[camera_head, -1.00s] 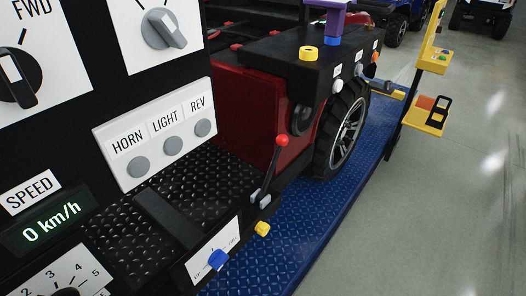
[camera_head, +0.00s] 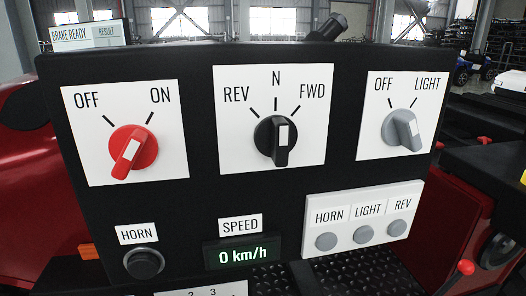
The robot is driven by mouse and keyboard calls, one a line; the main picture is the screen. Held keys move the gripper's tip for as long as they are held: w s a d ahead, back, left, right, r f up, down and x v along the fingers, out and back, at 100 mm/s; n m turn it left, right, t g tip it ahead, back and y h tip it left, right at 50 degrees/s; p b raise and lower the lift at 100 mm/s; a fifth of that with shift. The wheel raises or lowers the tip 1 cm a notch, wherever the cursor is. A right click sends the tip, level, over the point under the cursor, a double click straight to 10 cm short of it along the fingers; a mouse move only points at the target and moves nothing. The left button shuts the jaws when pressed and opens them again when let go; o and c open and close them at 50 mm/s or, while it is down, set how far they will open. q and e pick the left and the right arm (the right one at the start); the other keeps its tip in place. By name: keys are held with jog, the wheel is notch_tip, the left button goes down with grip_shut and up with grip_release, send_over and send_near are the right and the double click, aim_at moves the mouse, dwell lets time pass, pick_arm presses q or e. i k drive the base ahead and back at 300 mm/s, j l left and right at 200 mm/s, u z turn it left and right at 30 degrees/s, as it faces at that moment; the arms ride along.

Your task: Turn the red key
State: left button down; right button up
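The red key (camera_head: 131,150) is a red rotary knob with a white stripe, on a white plate (camera_head: 85,160) marked OFF and ON at the left of the black control panel. Its handle slants from upper right to lower left. I cannot tell for sure which mark it is set to. Neither of my grippers shows in the head view, and nothing touches the key.
A black REV/N/FWD knob (camera_head: 278,140) is right of the key, with a grey OFF/LIGHT knob (camera_head: 405,130) farther right. A black HORN button (camera_head: 144,263) and the speed display (camera_head: 243,254), reading 0 km/h, are below. The space before the panel looks clear.

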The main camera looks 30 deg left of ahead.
aim_at(132, 146)
jog(key=k+l+u, duration=0.1)
jog(key=u, duration=1.4)
jog(key=k+j, duration=0.05)
